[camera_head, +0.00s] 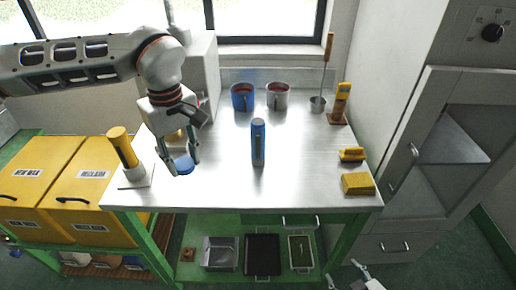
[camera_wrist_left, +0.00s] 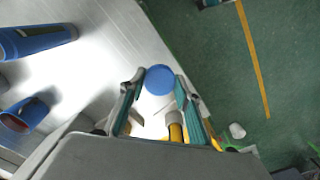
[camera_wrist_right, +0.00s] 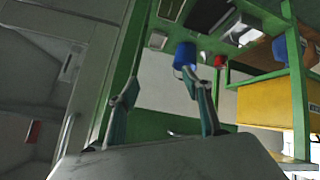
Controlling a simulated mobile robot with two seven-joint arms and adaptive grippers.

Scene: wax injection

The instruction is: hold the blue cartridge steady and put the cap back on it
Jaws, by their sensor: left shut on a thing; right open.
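The blue cartridge (camera_head: 258,143) stands upright near the middle of the steel table, with nothing gripping it. It also shows at the upper left of the left wrist view (camera_wrist_left: 38,40). My left gripper (camera_head: 184,160) is shut on the round blue cap (camera_head: 184,166), held to the left of the cartridge near the table's front left. The cap sits between the fingertips in the left wrist view (camera_wrist_left: 160,79). My right gripper (camera_wrist_right: 161,76) is open and empty, away from the cartridge, with the table's green frame in its view.
A yellow cylinder (camera_head: 122,146) leans in a white stand beside my left gripper. A blue mug (camera_head: 243,97) and a grey mug (camera_head: 278,96) stand at the back. Yellow blocks (camera_head: 357,184) lie at the right edge. The table around the cartridge is clear.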

